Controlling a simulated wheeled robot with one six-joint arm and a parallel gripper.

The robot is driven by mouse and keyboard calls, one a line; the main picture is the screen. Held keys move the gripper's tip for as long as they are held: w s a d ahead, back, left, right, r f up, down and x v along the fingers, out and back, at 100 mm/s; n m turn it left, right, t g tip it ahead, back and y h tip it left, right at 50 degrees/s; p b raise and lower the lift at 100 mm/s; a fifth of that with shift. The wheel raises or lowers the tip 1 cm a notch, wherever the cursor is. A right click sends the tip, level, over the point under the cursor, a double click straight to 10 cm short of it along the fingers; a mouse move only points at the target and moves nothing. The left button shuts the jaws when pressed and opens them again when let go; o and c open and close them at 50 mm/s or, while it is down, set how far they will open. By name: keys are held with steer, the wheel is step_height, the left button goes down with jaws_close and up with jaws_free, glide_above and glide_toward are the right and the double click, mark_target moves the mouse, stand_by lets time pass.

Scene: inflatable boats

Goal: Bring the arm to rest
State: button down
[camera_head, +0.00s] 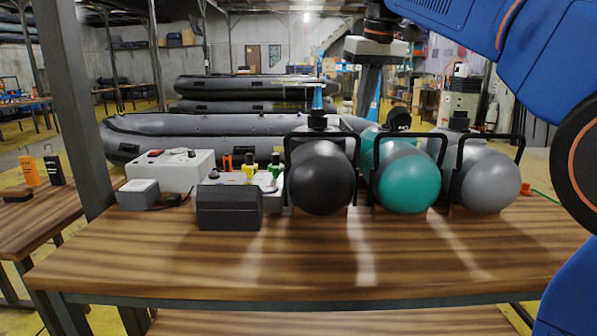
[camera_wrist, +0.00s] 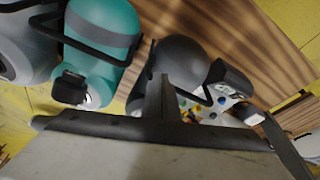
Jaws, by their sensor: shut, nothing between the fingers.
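My blue arm (camera_head: 445,25) reaches in from the upper right of the head view. My gripper (camera_head: 366,112) hangs fingers-down above the back of the table, between the black tank and the teal tank. Its fingers are together with nothing seen between them. The gripper's lower tip is hard to make out against the tanks in the head view.
On the wooden table (camera_head: 300,265) stand a black tank (camera_head: 320,180), a teal tank (camera_head: 408,183) and a grey tank (camera_head: 487,182), all with black handles. A dark box (camera_head: 229,207) and white cases (camera_head: 168,170) stand left. The table's front is clear. Inflatable boats (camera_head: 220,130) lie behind.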

steer(key=s+d+f+m, duration=0.1)
steer(key=s+d+f, duration=0.3)
steer(key=s+f, duration=0.7)
steer(key=s+d+f+m+t, duration=0.1)
steer(key=s+d+f, duration=0.4)
steer(key=s+f, duration=0.6)
steer(key=s+d+f+m+t+h, duration=0.1)
steer(key=s+d+f, duration=0.3)
steer(key=s+f, duration=0.7)
step_height(320, 180, down, 6)
steer(key=shift+d+r+m, duration=0.25)
steer(key=shift+d+m, duration=0.1)
steer(key=shift+m, duration=0.25)
steer(key=shift+w+r, duration=0.1)
